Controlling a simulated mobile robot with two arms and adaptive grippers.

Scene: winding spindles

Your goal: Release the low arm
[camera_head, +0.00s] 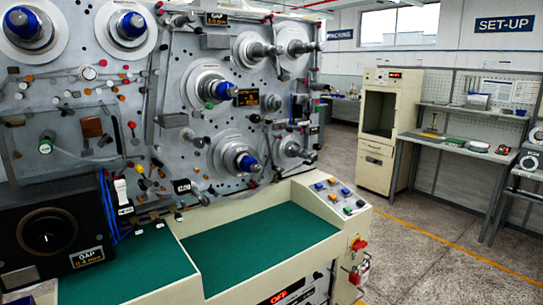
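A grey winding machine panel (175,90) fills the left half of the view. It carries several spindles with pale discs and blue, dark or metal hubs; a lower spindle (238,158) has a blue hub. Small rollers, levers and coloured knobs lie between them. A white-handled lever (121,190) stands at the panel's lower left. I cannot tell which part is the low arm, or whether it is held or free. Neither of my grippers is in view.
A green worktop (260,245) in front of the panel is clear. A sloped button console (338,195) stands at its right, with a red knob (360,244) and padlock below. A black gap box (50,235) sits at left. A bench (470,145) and cabinet (388,125) stand beyond open floor.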

